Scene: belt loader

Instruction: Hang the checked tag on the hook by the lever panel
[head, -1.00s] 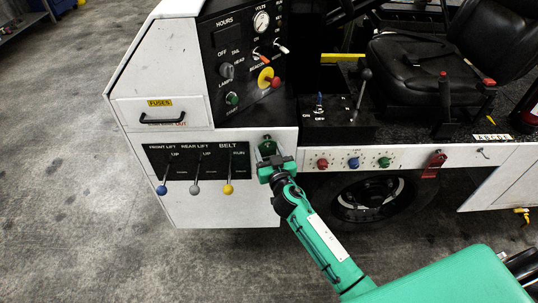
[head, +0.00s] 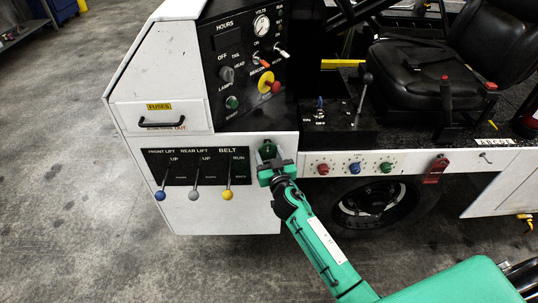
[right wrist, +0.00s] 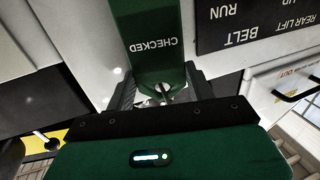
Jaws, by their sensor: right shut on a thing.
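The green checked tag (right wrist: 155,45) fills the top middle of the right wrist view, with the word CHECKED upside down on it. In the head view the tag (head: 267,149) shows just above my right gripper (head: 277,167), against the white panel right of the lever panel (head: 196,166). My right gripper (right wrist: 163,92) is shut on the tag's end. A small metal piece shows between the fingers; I cannot tell whether it is the hook or whether the tag hangs on it. My left gripper is out of view.
The lever panel carries blue, grey and yellow knobs left of the tag. A row of coloured knobs (head: 354,168) and a red tag (head: 436,169) are to the right. A wheel (head: 372,205) sits below. The fuse drawer (head: 160,115) is shut.

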